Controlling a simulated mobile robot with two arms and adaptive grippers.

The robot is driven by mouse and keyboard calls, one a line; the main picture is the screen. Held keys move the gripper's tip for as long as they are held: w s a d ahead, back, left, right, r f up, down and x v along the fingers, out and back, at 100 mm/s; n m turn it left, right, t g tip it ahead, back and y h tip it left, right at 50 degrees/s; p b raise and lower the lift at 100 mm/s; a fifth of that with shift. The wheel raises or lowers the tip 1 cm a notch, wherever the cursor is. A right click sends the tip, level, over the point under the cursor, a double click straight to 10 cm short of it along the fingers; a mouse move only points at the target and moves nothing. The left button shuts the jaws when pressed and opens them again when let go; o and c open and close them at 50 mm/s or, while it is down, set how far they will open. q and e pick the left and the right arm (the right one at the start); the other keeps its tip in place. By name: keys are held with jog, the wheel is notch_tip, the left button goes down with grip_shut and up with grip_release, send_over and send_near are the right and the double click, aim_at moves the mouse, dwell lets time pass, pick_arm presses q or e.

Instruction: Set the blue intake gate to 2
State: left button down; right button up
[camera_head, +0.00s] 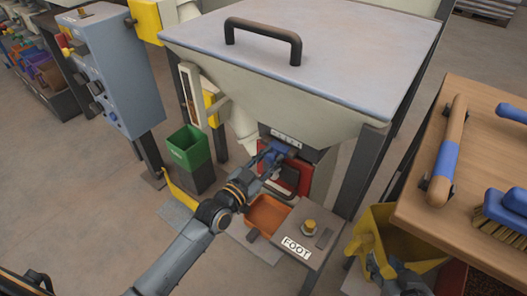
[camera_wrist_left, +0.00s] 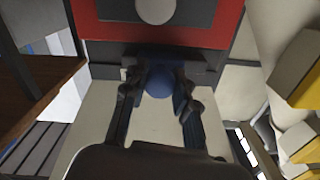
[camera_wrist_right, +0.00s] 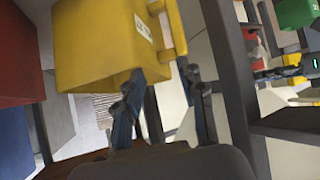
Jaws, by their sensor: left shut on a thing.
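The blue intake gate's knob (camera_wrist_left: 158,83) sits between my left gripper's fingers on a dark slotted strip below a red panel (camera_wrist_left: 215,40) in the left wrist view. My left gripper (camera_wrist_left: 158,90) is shut on this blue knob. In the head view, my left gripper (camera_head: 277,152) reaches the front of the machine under the hopper (camera_head: 290,60) and hides most of the gate. A small white label (camera_head: 286,135) sits just above; its marks are too small to read. My right gripper (camera_wrist_right: 165,85) is open and empty, near a yellow bin (camera_wrist_right: 95,45).
An orange tray (camera_head: 268,214) and a pedestal marked FOOT (camera_head: 318,240) stand below the gate. A green bin (camera_head: 188,147) stands to the left. A wooden bench (camera_head: 480,150) with a brush (camera_head: 505,212) is at right. Grey floor (camera_head: 90,200) at left is clear.

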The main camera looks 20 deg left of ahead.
pick_arm(q)
jog(key=shift+s+d+r, duration=0.15)
jog(key=shift+d, duration=0.25)
pick_arm(e)
jog(key=s+f+g, duration=0.1)
jog(key=s+d+f+g, duration=0.1)
jog(key=f, duration=0.1)
jog(key=shift+s+f, duration=0.1)
jog(key=shift+s, duration=0.3)
pick_arm(q)
jog(key=c, duration=1)
grip_release()
jog(key=v, duration=0.8)
pick_arm(e)
jog(key=shift+w, duration=0.1)
